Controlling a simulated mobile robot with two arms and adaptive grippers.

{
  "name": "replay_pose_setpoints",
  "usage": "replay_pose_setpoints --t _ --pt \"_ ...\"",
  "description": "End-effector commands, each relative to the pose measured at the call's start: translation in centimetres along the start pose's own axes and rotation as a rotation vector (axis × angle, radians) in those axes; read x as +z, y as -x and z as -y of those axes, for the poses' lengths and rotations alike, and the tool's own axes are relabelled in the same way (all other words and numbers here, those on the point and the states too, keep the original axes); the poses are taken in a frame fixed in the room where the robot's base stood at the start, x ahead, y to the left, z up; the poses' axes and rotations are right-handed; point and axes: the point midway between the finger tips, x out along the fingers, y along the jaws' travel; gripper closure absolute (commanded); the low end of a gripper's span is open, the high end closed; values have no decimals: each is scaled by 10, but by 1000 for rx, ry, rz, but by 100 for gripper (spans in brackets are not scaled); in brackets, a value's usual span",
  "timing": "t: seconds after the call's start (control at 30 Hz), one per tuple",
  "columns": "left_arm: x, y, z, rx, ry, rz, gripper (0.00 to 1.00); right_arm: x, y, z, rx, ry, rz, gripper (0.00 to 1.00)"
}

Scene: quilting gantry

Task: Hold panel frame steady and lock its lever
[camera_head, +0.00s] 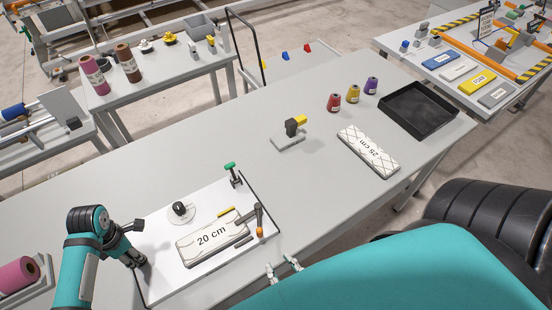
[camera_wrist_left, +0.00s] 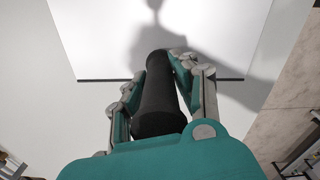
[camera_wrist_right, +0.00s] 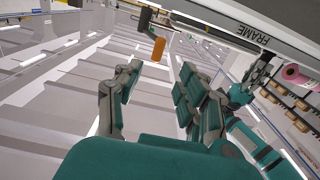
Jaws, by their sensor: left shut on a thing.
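The white panel frame (camera_head: 160,262) lies on the table at lower left, with dark edges. In the right wrist view its side (camera_wrist_right: 215,28) carries the word FRAME. A lever (camera_head: 259,217) with an orange tip stands at its right edge; the orange tip (camera_wrist_right: 158,49) also shows in the right wrist view. My left gripper (camera_head: 137,256) is at the frame's left edge, its fingers (camera_wrist_left: 165,75) shut around a black handle (camera_wrist_left: 157,100). My right gripper (camera_head: 285,268) is open and empty beside the frame's right front; its fingers (camera_wrist_right: 155,85) are apart, below the orange tip.
On the frame lie a 20 cm block (camera_head: 211,237), a black knob on a disc (camera_head: 180,210) and a green-topped post (camera_head: 232,174). Farther off are a grey clamp-like piece (camera_head: 289,138), a 25 cm block (camera_head: 368,151), spools (camera_head: 353,93) and a black tray (camera_head: 419,108).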

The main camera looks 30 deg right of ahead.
Motion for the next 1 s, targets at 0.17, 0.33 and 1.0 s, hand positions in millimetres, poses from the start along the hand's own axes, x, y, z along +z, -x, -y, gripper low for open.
replay_pose_setpoints --t 0.17,0.33,1.0 --pt "-2 -5 4 -11 0 -6 100 1 1 0 -1 0 -1 60" --pt "-2 -5 4 -11 0 -6 100 1 1 0 -1 -10 0 73" --pt "-2 -5 4 -11 0 -5 100 8 43 -53 -26 -1240 24 100"
